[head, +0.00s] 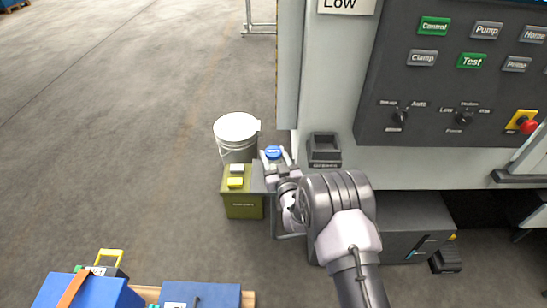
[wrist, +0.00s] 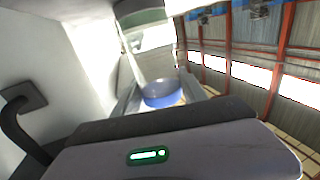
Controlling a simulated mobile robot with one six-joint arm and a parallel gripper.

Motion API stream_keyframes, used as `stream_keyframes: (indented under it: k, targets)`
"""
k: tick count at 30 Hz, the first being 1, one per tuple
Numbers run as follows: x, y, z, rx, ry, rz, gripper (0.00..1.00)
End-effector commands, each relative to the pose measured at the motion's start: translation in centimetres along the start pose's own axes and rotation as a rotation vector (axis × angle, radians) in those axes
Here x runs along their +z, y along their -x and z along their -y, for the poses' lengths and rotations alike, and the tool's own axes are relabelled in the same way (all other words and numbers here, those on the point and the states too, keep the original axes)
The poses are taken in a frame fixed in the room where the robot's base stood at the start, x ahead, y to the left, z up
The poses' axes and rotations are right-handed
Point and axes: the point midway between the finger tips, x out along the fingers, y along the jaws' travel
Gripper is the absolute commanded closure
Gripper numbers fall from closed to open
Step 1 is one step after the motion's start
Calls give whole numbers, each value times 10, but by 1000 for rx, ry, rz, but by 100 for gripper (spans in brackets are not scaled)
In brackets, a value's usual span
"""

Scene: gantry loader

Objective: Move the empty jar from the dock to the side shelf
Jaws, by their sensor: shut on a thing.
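My gripper (head: 274,157) is shut on a jar with a round blue top (head: 273,152), left of the machine's front corner. In the wrist view the blue top (wrist: 163,92) sits between the two fingers. The jar's body is mostly hidden by the gripper, so I cannot tell its contents. A small grey surface (head: 258,182) shows just below and left of the gripper, which covers much of it. I cannot tell whether the jar touches it. A dark open-topped holder (head: 325,150) is fixed to the machine front, right of the gripper, and looks empty.
A white bucket (head: 237,130) and an olive bin (head: 242,205) with yellow items on top stand left of the gripper. The machine's control panel (head: 455,85) is at right. Blue boxes (head: 200,295) lie at lower left. The floor at left is clear.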

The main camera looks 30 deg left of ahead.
Motion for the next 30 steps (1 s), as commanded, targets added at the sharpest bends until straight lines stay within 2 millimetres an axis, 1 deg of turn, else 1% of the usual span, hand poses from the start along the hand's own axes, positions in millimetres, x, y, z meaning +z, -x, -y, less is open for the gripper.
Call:
stream_keyframes:
  k: [5, 6, 8, 9, 17, 20, 21, 23, 30]
  targets:
    - [3, 0, 0, 0, 0, 0, 92]
    - [4, 0, 0, 0, 0, 1, 48]
    - [3, 0, 0, 0, 0, 1, 36]
    - [2, 0, 0, 0, 0, 1, 28]
    - [2, 0, 0, 0, 0, 1, 28]
    - [-2, 0, 0, 0, 0, 1, 28]
    - [-2, 4, 0, 0, 0, 2, 28]
    - [-2, 15, 0, 1, 0, 4, 28]
    - [-2, 77, -1, 2, -1, 5, 28]
